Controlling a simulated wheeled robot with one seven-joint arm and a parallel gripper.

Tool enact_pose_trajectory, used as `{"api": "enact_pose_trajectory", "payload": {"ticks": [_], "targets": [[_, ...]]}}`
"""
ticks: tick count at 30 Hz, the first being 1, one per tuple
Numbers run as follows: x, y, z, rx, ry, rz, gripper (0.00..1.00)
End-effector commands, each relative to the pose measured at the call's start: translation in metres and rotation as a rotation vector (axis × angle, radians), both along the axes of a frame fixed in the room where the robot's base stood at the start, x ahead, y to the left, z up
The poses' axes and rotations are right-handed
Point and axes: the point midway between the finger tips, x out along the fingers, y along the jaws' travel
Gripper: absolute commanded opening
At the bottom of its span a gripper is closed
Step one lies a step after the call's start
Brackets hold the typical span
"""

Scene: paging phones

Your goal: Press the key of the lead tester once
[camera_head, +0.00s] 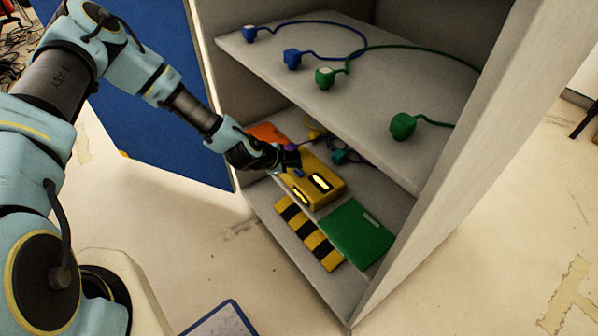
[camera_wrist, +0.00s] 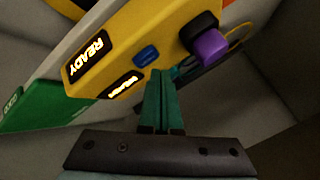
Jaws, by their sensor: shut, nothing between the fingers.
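The lead tester (camera_head: 328,194) is a yellow box on the cabinet's lower shelf. It also shows close up in the wrist view (camera_wrist: 138,28), with a lit window reading READY (camera_wrist: 88,56) and a second lit window (camera_wrist: 123,86) too small to read surely. Its blue key (camera_wrist: 146,54) is between the READY window and a purple plug (camera_wrist: 210,46), which sits at a dark part of the box. My gripper (camera_wrist: 162,74) is shut and empty. Its fingertips appear just beside the blue key; whether they touch the box I cannot tell. In the head view my gripper (camera_head: 292,160) is over the tester's back left part.
The upper shelf (camera_head: 365,105) hangs above and right of my arm, carrying blue plugs (camera_head: 292,59) and green plugs (camera_head: 402,125) on cables. A green folder (camera_head: 355,235) and a black-and-yellow striped strip (camera_head: 308,233) lie in front. The blue door (camera_head: 150,110) stands open left.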

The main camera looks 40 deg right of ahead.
Motion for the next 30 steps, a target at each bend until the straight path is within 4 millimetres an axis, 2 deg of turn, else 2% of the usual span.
{"api": "enact_pose_trajectory", "payload": {"ticks": [17, 30], "targets": [[0.0, 0.0, -0.0002, 0.0, 0.0, 0.0, 0.0], [-0.0003, 0.0, -0.0088, 0.001, 0.0, -0.001, 0.0]]}}
